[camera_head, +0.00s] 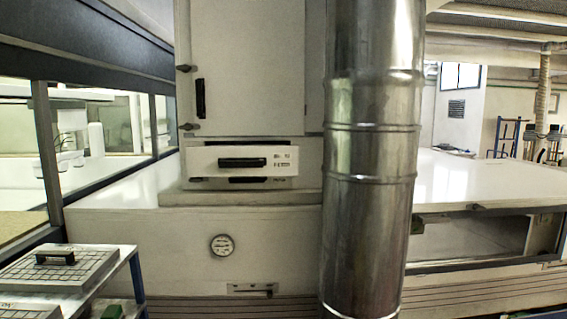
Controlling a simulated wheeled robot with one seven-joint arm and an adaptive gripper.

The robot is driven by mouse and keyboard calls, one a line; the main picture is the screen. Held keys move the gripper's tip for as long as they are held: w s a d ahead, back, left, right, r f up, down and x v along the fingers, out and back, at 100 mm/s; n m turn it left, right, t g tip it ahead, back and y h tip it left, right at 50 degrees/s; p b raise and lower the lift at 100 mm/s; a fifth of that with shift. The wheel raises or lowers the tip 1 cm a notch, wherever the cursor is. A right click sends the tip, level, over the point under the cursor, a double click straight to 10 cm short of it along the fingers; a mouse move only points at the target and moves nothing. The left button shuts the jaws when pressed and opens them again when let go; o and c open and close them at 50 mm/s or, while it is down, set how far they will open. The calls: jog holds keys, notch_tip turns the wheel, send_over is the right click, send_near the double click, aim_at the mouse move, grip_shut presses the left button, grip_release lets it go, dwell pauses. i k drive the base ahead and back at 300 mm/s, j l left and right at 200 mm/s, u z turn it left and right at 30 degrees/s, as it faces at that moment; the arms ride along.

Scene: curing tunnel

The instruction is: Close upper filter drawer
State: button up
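The upper filter drawer (205,161) is in the middle of the head view, below the tall white cabinet door. It has a white front, a long black handle (242,162) and small dark markings at its right. Its front appears to stand out from the cabinet, partly covering the lower drawer (275,183); how far it is pulled out is hard to tell. Only a strip of the lower drawer and its dark handle shows below. My gripper is not in view.
A large shiny metal duct (372,160) stands upright just right of the drawers. A round gauge (222,245) sits on the white housing below. A cart (80,275) with a gridded top stands at lower left. The space before the drawer looks clear.

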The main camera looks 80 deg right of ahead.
aim_at(214, 161)
jog(key=z, duration=2.2)
